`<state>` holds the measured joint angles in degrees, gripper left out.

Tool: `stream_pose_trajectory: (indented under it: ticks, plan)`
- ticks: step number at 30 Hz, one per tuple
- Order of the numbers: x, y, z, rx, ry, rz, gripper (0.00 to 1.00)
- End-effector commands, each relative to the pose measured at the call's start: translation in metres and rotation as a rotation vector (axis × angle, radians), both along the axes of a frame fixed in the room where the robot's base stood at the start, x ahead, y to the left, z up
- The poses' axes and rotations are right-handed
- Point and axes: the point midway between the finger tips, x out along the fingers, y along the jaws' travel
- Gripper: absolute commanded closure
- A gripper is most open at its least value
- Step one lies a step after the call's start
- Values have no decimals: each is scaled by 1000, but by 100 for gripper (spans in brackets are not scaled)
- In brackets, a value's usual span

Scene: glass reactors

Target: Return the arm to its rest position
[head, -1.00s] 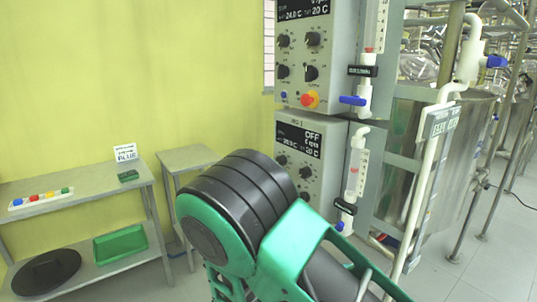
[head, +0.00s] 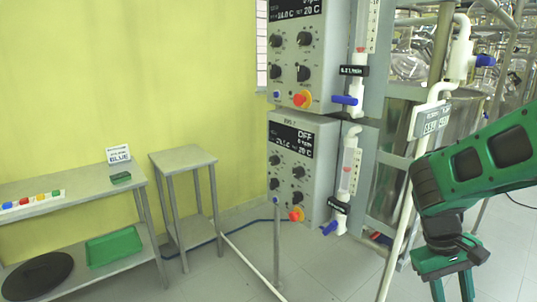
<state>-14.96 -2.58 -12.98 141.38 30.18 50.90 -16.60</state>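My arm, green with black joints, reaches in from the right edge of the head view and bends downward. My gripper (head: 452,289) hangs at the lower right with its fingers pointing down. The two fingers stand apart with a gap between them, and I see nothing held there. Their tips are at or past the bottom edge of the picture. The gripper is in front of the floor, to the right of the control cabinets.
Two stacked grey control cabinets (head: 300,150) with knobs stand in the middle, beside white pipes and valves. Steel vessels are behind my arm. On the left are a shelf table (head: 80,190) with a green tray (head: 114,247) and a small empty table (head: 183,157).

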Motion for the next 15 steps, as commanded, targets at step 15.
stream_pose_trajectory:
  ticks: [15]
  plan:
    - [-89, -2, 50, 245, -272, -451, 64]
